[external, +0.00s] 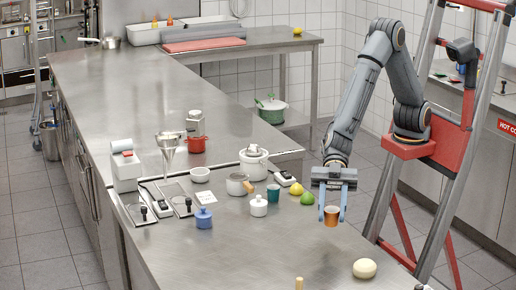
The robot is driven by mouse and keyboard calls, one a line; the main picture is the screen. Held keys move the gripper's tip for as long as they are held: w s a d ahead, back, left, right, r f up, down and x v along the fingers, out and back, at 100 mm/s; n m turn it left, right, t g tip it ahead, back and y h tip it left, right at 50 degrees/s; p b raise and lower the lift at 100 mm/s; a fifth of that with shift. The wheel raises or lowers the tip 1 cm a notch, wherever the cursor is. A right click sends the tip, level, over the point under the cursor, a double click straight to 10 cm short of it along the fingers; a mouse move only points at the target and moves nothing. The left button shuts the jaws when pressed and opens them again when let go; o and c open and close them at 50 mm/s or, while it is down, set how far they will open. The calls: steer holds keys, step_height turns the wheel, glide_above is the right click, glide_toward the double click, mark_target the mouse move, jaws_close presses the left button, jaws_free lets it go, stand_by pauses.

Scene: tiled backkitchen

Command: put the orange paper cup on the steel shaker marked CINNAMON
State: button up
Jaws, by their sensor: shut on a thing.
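The orange paper cup (331,217) is upright between the two blue fingers of my gripper (331,207), near the right edge of the steel counter. My gripper points down and is shut on the cup. I cannot tell whether the cup's base touches the counter or hangs just above it. No marking CINNAMON can be read at this size, so I cannot pick out the steel shaker with certainty. A small pale-topped container (194,123) stands farther back behind the red pot, its label unreadable.
A white lidded pot (254,166) and red pot (196,145) are farther back. A bun (364,268) lies in front. The front counter is mostly clear.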

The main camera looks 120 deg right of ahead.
step_height(320, 180, up, 21)
steer(key=w+d+m+t+h+p, duration=0.15)
steer(key=w+d, duration=0.45)
steer(key=d, duration=0.9)
steer(key=w+d+m+t+h+p, duration=0.15)
steer(key=w+d, duration=0.35)
steer(key=d, duration=0.9)
steer(key=w+d+m+t+h, duration=0.15)
steer(key=w+d, duration=0.45)
steer(key=d, duration=0.9)
steer(key=m+t+h+p, duration=0.2)
steer(key=m+h+p, duration=0.1)
steer(key=m+h, duration=0.2)
glide_above(195, 112)
step_height(195, 112, down, 4)
steer(key=shift+g, duration=0.25)
step_height(195, 112, down, 12)
steer(key=shift+a+r+p, duration=0.1)
steer(key=shift+r+p, duration=0.15)
steer(key=shift+p, duration=0.75)
steer(key=shift+f, duration=0.1)
